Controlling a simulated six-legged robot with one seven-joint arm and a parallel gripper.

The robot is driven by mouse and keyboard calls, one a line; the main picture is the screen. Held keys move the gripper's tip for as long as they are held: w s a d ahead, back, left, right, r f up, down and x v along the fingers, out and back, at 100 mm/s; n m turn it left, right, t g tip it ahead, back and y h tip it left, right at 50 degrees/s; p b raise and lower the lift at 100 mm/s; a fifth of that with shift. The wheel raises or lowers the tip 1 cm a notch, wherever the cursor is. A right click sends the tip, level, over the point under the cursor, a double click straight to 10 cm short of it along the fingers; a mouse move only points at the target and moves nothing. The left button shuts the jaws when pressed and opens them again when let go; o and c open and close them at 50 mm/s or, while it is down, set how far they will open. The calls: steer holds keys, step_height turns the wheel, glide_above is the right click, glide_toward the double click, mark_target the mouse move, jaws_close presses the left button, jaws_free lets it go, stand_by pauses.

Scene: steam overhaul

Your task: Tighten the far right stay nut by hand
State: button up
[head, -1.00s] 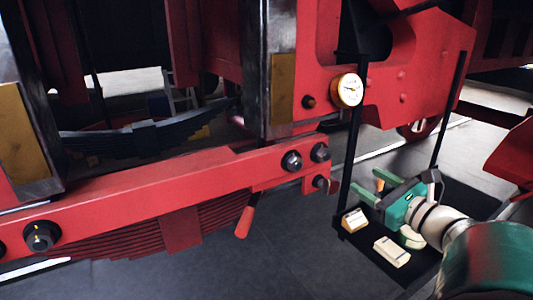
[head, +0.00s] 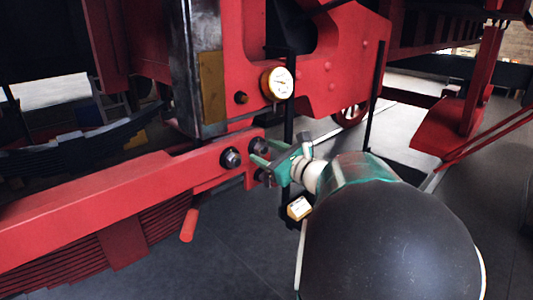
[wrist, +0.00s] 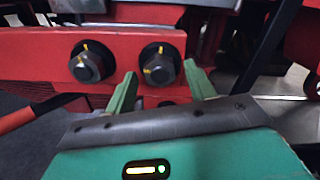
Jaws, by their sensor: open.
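The far right stay nut (wrist: 161,67) is a dark hex nut on a dark round washer, with yellow marks, at the right end of the red beam. In the head view this nut (head: 259,145) is partly covered by my gripper (head: 259,161). In the wrist view my gripper (wrist: 161,75) is open, its green fingers pointing at the beam. The nut shows between the two fingertips; I cannot tell whether they touch it or stop short. A second nut (wrist: 91,62) with yellow marks sits left of it, outside the fingers.
The red beam (head: 110,195) runs left above a leaf spring. A red handle (head: 188,225) hangs below the beam. Dark floor (head: 225,255) is clear below.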

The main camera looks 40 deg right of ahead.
steer(key=shift+c, duration=0.4)
steer(key=c, duration=0.9)
steer(key=shift+m, duration=0.3)
steer(key=m, duration=0.6)
steer(key=shift+a+m, duration=0.1)
steer(key=shift+m, duration=0.3)
steer(key=m, duration=0.3)
steer(key=shift+m, duration=2.5)
